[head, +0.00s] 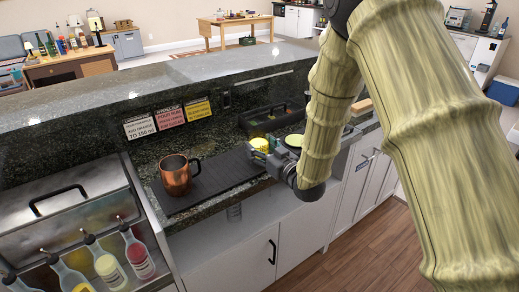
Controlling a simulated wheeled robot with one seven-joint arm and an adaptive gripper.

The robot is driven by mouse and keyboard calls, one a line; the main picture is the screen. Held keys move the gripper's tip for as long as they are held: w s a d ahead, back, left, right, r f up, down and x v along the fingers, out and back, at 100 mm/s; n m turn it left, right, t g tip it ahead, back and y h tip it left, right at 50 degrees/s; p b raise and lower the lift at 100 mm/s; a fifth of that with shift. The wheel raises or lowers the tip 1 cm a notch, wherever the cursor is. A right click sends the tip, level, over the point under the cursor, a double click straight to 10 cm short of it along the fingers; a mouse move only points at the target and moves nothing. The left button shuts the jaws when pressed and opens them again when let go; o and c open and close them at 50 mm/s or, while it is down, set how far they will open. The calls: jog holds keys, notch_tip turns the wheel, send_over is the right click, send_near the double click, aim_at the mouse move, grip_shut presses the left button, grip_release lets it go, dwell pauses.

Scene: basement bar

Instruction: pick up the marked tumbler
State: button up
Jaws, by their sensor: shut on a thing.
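My gripper (265,158) is over the black bar mat on the counter, with the arm reaching in from the upper right. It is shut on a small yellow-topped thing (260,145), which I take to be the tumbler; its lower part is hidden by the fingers. I cannot make out a mark on it, nor tell whether it touches the mat. A copper mug (175,175) with a dark handle stands upright to the left, apart from the gripper.
The black ribbed mat (212,182) lies along the counter. A dark caddy (262,121) stands behind the gripper, and a pale yellow disc (293,141) is to its right. A raised granite ledge (75,110) with cards runs behind. A bottle well (75,215) is at left.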

aim_at(266, 141)
jog(key=shift+c, duration=0.6)
jog(key=shift+r, duration=0.25)
jog(key=shift+r+b, duration=0.3)
jog(key=shift+r, duration=1.3)
jog(key=shift+r+b+v, duration=0.7)
jog(key=shift+b+v, duration=0.1)
jog(key=shift+v, duration=7)
jog(key=shift+s+d+f+m+t+h+p, duration=0.5)
jog(key=shift+d+f+m+h+p, duration=1.05)
jog(key=shift+f, duration=1.35)
jog(key=shift+s+d+f+m+t+h+p, duration=0.55)
jog(key=shift+d+f+h, duration=1.05)
jog(key=shift+f, duration=1.25)
jog(key=shift+s+d+f+m+t+h+p, duration=0.45)
jog(key=shift+d+f+m+h+p, duration=0.85)
jog(key=shift+f+h, duration=1.2)
jog(key=shift+w+a+f+y, duration=0.15)
jog(key=shift+a+f+y, duration=0.05)
jog(key=shift+f+y, duration=0.25)
